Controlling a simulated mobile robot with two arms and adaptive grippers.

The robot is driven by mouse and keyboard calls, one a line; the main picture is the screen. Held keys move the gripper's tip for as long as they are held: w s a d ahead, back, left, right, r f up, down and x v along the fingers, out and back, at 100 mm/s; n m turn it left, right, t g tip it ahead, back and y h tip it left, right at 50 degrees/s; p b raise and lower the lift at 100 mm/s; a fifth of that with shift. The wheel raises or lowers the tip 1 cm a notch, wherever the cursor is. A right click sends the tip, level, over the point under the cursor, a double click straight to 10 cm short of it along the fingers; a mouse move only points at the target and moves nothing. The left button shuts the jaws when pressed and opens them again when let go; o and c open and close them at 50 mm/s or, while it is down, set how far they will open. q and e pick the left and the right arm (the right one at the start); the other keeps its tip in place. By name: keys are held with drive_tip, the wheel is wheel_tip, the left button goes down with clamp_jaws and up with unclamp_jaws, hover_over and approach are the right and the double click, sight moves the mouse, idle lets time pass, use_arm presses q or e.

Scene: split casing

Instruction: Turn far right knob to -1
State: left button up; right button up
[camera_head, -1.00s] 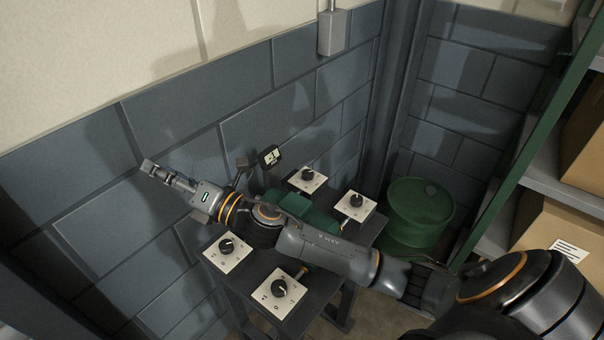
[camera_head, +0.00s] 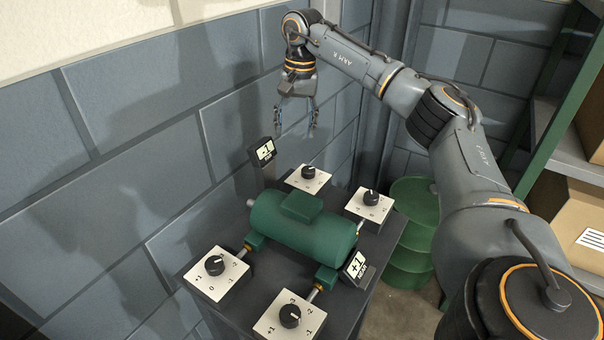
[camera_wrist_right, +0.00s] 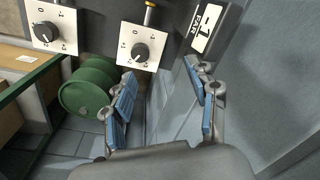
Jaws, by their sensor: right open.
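The green casing (camera_head: 303,226) lies on a dark table between several black knobs on white square plates. The far right knob (camera_head: 309,171) is on the plate nearest the wall corner. In the wrist view this knob (camera_wrist_right: 141,52) lies ahead of the fingers and left of the gap; I cannot read its setting surely. My left gripper is out of view.
Other knobs are the near right (camera_head: 371,198), far left (camera_head: 215,264) and near left (camera_head: 290,316). A green drum (camera_head: 409,235) stands right of the table, beside shelving with boxes (camera_head: 560,208). The wall is close behind.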

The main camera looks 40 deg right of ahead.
sight(309, 169)
drive_tip(key=shift+g+h, duration=0.3)
drive_tip(key=shift+h, duration=0.1)
drive_tip(key=d+f, duration=0.1)
drive_tip(key=f, duration=0.3)
drive_tip(key=s+d+f, duration=0.1)
drive_tip(key=f, duration=0.3)
drive_tip(key=d+f, duration=0.1)
drive_tip(key=f, duration=0.4)
drive_tip(key=shift+s+p, duration=0.25)
drive_tip(key=shift+p, duration=0.1)
drive_tip(key=c, duration=1.1)
